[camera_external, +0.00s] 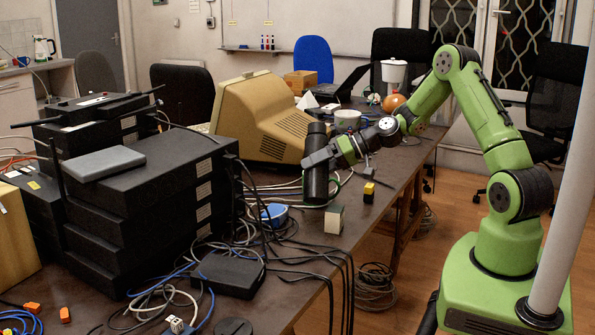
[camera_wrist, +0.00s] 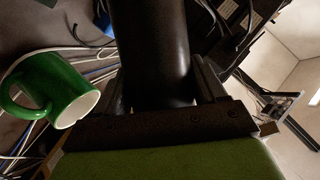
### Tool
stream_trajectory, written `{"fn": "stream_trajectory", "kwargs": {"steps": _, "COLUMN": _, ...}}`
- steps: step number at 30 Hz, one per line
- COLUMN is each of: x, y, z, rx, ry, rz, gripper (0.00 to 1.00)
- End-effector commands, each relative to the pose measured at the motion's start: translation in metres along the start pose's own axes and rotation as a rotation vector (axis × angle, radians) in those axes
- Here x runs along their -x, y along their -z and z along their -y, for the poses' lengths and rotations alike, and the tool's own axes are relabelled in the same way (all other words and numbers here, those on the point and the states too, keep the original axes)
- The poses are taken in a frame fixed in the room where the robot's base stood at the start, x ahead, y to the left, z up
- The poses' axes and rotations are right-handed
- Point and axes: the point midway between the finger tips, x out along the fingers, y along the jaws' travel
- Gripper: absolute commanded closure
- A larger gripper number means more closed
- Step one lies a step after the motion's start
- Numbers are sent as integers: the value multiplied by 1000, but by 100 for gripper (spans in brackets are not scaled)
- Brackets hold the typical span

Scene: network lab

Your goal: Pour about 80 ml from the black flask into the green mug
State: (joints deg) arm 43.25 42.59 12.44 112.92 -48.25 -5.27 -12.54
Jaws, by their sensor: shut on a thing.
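The black flask (camera_external: 316,178) stands upright in my gripper (camera_external: 317,158), which is shut around its body above the table. In the wrist view the flask (camera_wrist: 155,50) fills the middle between the two fingers, and its ends are out of sight. The green mug (camera_wrist: 62,88) shows at the left of the wrist view, beside the flask and apart from it, with its pale inside partly visible. In the external view the mug is mostly hidden behind the flask; a bit of green (camera_external: 335,184) shows just right of it. No liquid is visible.
Stacked black network boxes (camera_external: 150,190) stand left of the flask, with an old beige monitor (camera_external: 262,120) behind. Cables cover much of the table.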

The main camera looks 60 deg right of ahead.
Motion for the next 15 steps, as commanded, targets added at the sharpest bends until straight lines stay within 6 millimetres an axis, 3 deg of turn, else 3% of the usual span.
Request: {"fn": "stream_trajectory", "kwargs": {"steps": 15, "x": -1, "y": 4, "z": 1, "rx": 373, "ry": -149, "rz": -112, "gripper": 86}}
